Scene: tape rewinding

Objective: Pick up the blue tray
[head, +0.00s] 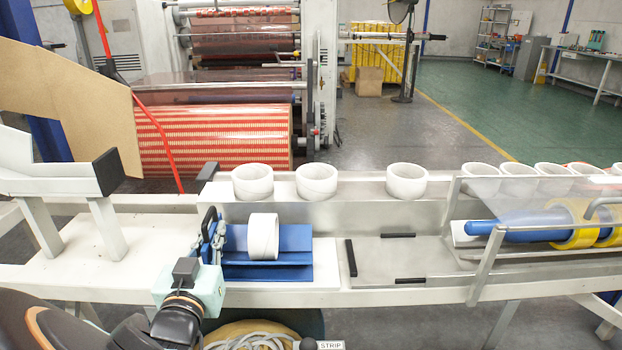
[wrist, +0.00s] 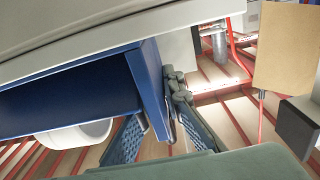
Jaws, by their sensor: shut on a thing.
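The blue tray (head: 283,259) sits on the white bench surface in the head view, with a white ring (head: 263,237) standing on edge on it. My gripper (head: 213,228) is at the tray's left end, shut on its end wall. In the wrist view the tray (wrist: 75,90) fills the left side, and my gripper's (wrist: 163,112) two fingers lie on either side of its wall. The white ring (wrist: 75,136) shows partly behind the tray there. My gripper hides part of the tray's left end in the head view.
Several white rings, one of them here (head: 317,181), stand on the ledge behind the tray. A metal plate (head: 400,262) with black strips lies to the right, before a clear-covered machine with a blue roller (head: 520,231). A white stand (head: 60,185) is at the left.

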